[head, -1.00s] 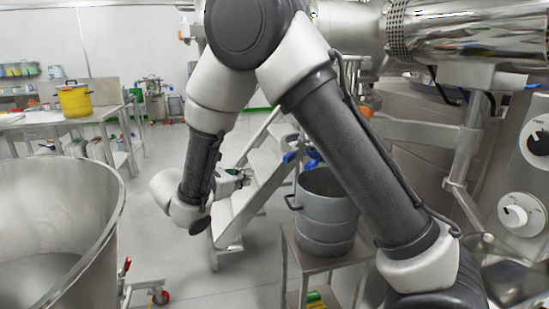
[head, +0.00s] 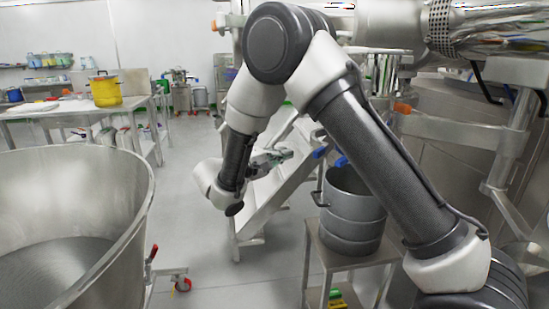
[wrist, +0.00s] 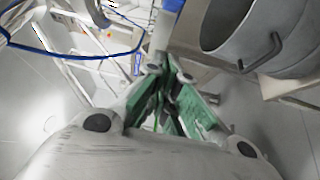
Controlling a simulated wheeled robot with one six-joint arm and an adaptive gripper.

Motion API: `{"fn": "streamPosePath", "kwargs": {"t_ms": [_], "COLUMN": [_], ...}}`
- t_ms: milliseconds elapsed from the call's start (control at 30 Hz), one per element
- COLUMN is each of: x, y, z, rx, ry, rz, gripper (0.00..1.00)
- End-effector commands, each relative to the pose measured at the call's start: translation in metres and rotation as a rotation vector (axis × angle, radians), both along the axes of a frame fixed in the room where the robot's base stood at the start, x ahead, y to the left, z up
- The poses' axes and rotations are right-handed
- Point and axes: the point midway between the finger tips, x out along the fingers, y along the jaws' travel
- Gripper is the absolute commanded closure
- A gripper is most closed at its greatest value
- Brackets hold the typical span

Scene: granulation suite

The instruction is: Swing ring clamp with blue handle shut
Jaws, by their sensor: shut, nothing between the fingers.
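Two small blue parts (head: 321,152) show by the rim of a grey metal pot (head: 352,212), partly behind my arm. They may belong to the clamp's blue handle; the clamp's ring and whether it stands open cannot be made out. My gripper (head: 284,155) is shut and empty, in the air left of the blue parts and apart from them. In the wrist view its green-padded fingers (wrist: 170,74) come together, with the pot (wrist: 262,40) at the upper right. A curved blue line (wrist: 75,54) crosses the upper left there; I cannot tell what it is.
The pot stands on a small metal table (head: 335,257). A large steel bowl (head: 130,225) fills the left front. Metal steps (head: 265,200) stand behind my gripper. A bench (head: 70,112) with a yellow pot (head: 105,91) is at the back left. Floor between bowl and steps is clear.

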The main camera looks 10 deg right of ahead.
Motion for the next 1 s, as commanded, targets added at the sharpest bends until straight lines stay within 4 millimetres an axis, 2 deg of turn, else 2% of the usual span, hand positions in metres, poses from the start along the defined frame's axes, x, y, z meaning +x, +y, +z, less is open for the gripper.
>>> {"fn": "streamPosePath", "kwargs": {"t_ms": [33,167,400,633,1000], "x": [0.006,0.019,-0.002,-0.008,-0.005], "y": [-0.012,-0.034,-0.056,-0.061,-0.064], "z": [0.0,0.0,0.0,0.0,0.0], "rx": [-0.001,-0.001,-0.002,-0.001,0.0], "ry": [0.001,0.001,0.003,0.001,0.001], "rz": [-0.005,-0.004,0.001,0.001,-0.001], "gripper": [1.0,1.0,1.0,1.0,1.0]}}
